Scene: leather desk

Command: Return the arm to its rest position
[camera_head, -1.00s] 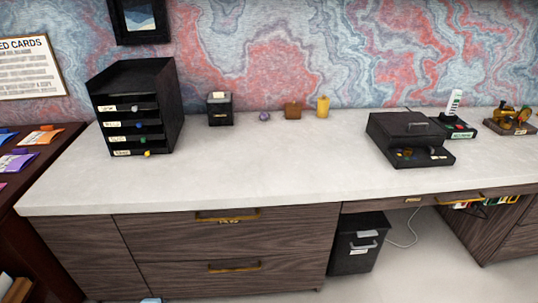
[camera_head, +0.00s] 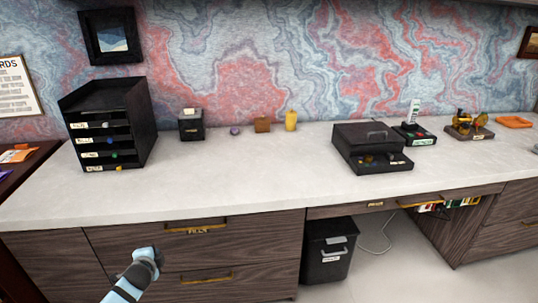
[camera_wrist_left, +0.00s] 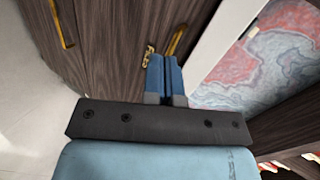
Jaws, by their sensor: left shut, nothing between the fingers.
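My left gripper (camera_wrist_left: 166,78) shows in the left wrist view with its two blue fingers closed together and nothing between them. In the head view my left arm comes in low at the left of the picture, in front of the lower drawer, and its fingertips are hard to make out. The gripper is apart from the drawer fronts. My right gripper is in neither view.
Gold drawer handles (camera_head: 197,227) stick out. A black bin (camera_head: 327,252) stands below.

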